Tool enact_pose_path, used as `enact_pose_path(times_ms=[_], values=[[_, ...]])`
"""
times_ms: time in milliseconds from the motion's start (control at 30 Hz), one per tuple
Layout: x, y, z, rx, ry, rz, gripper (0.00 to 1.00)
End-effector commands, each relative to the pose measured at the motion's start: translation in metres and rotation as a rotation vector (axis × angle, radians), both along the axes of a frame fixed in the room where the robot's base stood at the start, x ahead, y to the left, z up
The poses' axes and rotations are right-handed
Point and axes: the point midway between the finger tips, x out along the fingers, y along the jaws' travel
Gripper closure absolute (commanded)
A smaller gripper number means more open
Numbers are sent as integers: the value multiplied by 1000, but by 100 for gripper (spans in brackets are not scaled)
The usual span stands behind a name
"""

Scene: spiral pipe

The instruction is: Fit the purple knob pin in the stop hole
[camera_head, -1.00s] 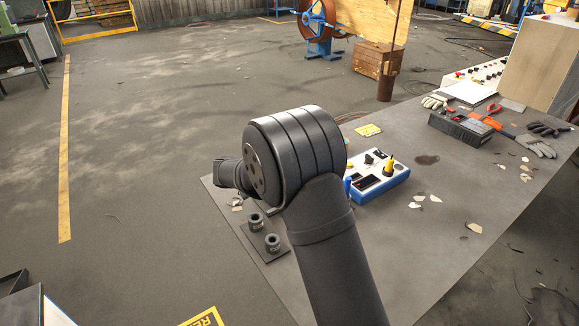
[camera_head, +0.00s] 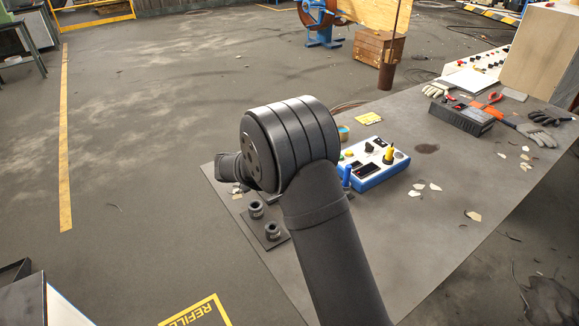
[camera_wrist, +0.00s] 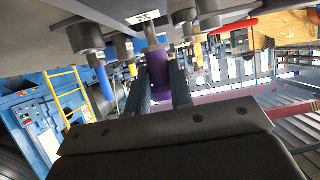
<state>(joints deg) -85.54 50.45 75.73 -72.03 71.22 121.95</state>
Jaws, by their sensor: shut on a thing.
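The purple knob pin (camera_wrist: 158,68) shows in the wrist view between the two fingers of my gripper (camera_wrist: 160,80). My gripper is shut on it. The pin's upper end in this picture is close under a grey fixture, and I cannot tell whether it touches or enters it. The stop hole cannot be made out. In the head view my own arm hides the gripper and the purple pin.
Two dark sockets (camera_head: 273,230) stand on a plate at the near left edge. Gloves and tools lie at the back right.

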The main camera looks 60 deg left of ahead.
Motion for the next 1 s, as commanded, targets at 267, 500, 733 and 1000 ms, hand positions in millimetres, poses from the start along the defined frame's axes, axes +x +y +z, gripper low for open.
enact_pose_path(times_ms=[267,500,733,1000], values=[[0,0,-6,0,0,0,100],[0,0,-12,0,0,0,100],[0,0,-18,-1,0,0,100],[0,0,-25,0,0,0,100]])
